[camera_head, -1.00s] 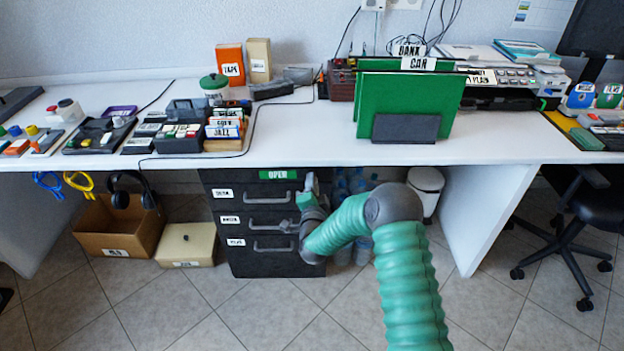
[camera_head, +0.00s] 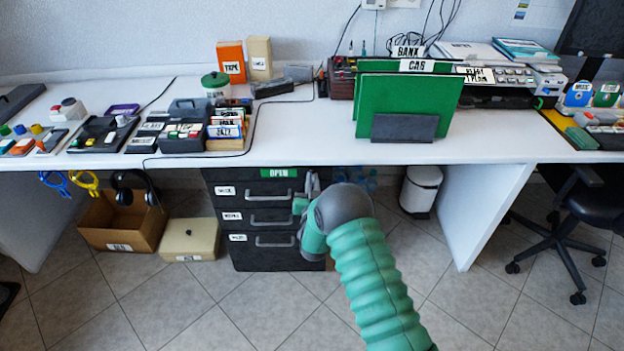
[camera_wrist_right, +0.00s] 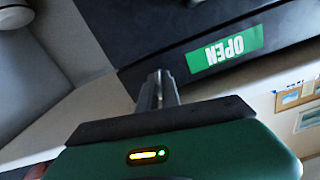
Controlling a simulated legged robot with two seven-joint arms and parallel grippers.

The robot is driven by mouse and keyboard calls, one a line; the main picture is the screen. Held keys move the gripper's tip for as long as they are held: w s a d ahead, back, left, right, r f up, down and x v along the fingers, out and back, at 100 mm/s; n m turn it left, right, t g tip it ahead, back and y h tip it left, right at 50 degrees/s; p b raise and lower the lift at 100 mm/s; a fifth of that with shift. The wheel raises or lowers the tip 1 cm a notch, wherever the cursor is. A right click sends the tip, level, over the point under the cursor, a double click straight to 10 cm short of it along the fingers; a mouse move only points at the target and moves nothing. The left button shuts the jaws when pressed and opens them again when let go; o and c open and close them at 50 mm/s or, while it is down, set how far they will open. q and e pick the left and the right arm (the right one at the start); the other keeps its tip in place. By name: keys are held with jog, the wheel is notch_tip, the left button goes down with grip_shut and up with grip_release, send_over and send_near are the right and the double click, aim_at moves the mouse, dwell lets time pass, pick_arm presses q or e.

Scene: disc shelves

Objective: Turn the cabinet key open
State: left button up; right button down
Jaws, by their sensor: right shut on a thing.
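The dark cabinet (camera_head: 226,212) stands under the table with several labelled drawers. A green OPEN label (camera_head: 278,173) is on its top edge. The label also shows upside down in the right wrist view (camera_wrist_right: 225,48). My right gripper (camera_head: 312,184) is at the cabinet's upper right front, right of the label. In the right wrist view its narrow fingers (camera_wrist_right: 158,88) are together against the dark front, shut on what I take to be the cabinet key. The key itself is hidden by the fingers. My left gripper is not in view.
The white tabletop (camera_head: 300,143) overhangs the cabinet. A cardboard box (camera_head: 122,232) and a beige box (camera_head: 189,240) are on the floor to its left. A white bin (camera_head: 420,190) stands to its right. The tiled floor in front is clear.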

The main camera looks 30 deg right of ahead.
jog(key=shift+s+f+n, duration=0.15)
jog(key=shift+f+n, duration=0.25)
jog(key=shift+n, duration=0.7)
jog(key=c, duration=1.6)
grip_release()
jog(key=shift+o, duration=0.2)
jog(key=shift+r, duration=0.2)
jog(key=shift+p, duration=0.3)
jog(key=p+v, duration=0.3)
jog(key=v, duration=1.3)
jog(key=shift+s+a+p, duration=0.2)
jog(key=shift+s+p, duration=0.15)
